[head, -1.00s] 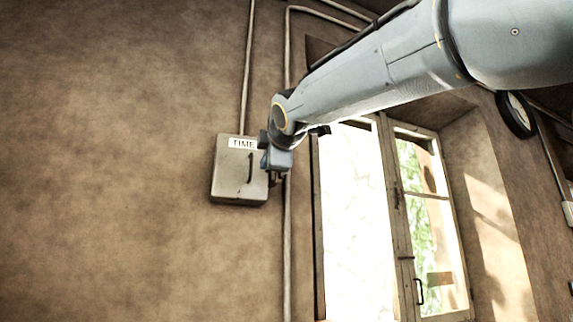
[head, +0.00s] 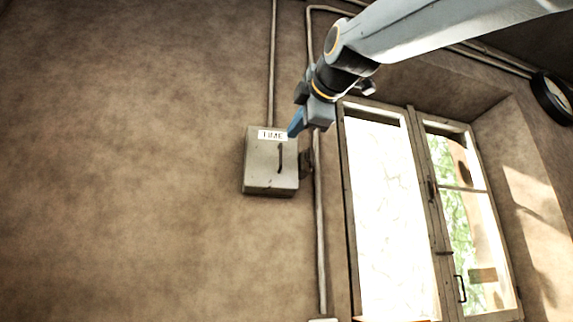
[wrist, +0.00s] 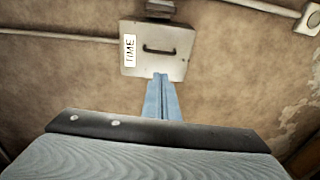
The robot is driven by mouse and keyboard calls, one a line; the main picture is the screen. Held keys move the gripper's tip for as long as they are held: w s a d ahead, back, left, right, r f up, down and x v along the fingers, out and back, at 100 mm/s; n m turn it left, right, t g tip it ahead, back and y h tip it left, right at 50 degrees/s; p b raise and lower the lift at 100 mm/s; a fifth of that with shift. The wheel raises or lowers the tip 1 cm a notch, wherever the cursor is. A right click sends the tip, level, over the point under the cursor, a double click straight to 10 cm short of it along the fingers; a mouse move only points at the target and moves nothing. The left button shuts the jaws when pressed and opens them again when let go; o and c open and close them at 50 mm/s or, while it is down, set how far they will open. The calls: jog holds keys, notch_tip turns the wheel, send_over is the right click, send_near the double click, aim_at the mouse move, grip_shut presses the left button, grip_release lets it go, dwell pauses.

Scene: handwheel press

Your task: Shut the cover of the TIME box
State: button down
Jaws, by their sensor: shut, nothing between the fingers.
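The TIME box (head: 262,178) is a grey metal box on the wall, left of the window. Its cover (head: 264,157) carries a white TIME label and a dark curved handle (head: 281,158). The cover looks flat over the front of the box, with no clear gap seen. The box also shows in the wrist view (wrist: 180,67), with its handle (wrist: 159,50). My gripper (head: 293,133) is shut and empty at the box's upper right corner, its blue fingers (wrist: 163,80) pointing toward the box. I cannot tell whether the fingertips touch it.
A dark bracket (head: 306,163) sticks out at the box's right side. Another pipe (head: 272,70) rises from the box top. The wall left of the box is bare.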

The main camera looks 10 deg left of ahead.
jog(key=s, duration=0.2)
jog(key=p, duration=0.6)
send_near(272, 158)
jog(key=shift+w+a+f+y, duration=0.1)
jog(key=shift+w+y, duration=0.05)
jog(key=shift+w, duration=0.4)
jog(key=shift+w+a+f+y, duration=0.1)
jog(key=shift+w+y, duration=0.05)
jog(key=shift+w, duration=0.35)
jog(key=shift+a+f+n+b, duration=0.1)
jog(key=shift+n+b, duration=0.2)
jog(key=shift+b, duration=0.1)
